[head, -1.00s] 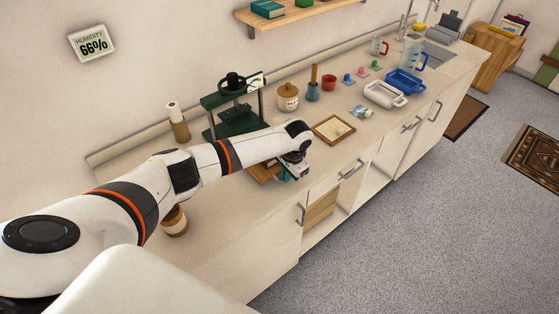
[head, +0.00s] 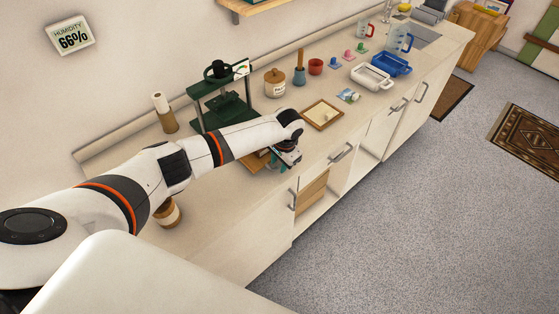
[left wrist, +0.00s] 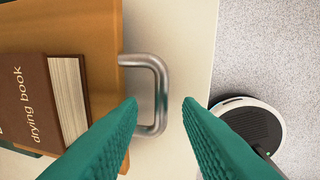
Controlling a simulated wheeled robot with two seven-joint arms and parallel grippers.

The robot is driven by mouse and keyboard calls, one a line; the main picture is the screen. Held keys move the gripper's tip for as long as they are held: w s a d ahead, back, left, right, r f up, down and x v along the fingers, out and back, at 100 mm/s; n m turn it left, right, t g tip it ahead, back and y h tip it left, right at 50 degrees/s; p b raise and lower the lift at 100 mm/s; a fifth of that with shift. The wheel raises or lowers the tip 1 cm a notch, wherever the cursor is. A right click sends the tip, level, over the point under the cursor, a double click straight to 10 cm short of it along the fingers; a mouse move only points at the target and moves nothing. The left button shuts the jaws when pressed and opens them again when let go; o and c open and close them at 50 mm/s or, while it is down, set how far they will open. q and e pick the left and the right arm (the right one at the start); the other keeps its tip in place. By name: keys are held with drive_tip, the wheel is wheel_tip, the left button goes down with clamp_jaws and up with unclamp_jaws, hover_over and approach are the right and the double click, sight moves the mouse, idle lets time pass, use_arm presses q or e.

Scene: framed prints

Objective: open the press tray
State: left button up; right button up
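The press tray is a flat wooden board (head: 253,160) at the foot of the dark green press (head: 222,108). In the left wrist view the tray (left wrist: 98,35) carries a brown drying book (left wrist: 35,100), and a grey metal handle (left wrist: 160,90) sticks out from its edge. My left gripper (head: 287,158) is at the tray's front side. Its teal fingers (left wrist: 160,103) are open, one on each side of the handle's bar in the picture. No contact shows, and I cannot tell how far the tips are from the handle. My arm hides the handle in the head view. My right gripper is not in view.
The counter (head: 225,185) bears a wooden frame (head: 322,114), a lidded jar (head: 275,84), and white (head: 371,77) and blue (head: 391,65) trays farther right. A brown-and-white jar (head: 167,213) stands near my left forearm. Cabinet handles (head: 342,153) project from the front.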

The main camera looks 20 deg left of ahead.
use_arm(q)
wheel_tip(320, 180, up, 12)
drive_tip(key=d+b, duration=0.2)
drive_tip(key=shift+s, duration=0.35)
drive_tip(key=shift+f, duration=0.1)
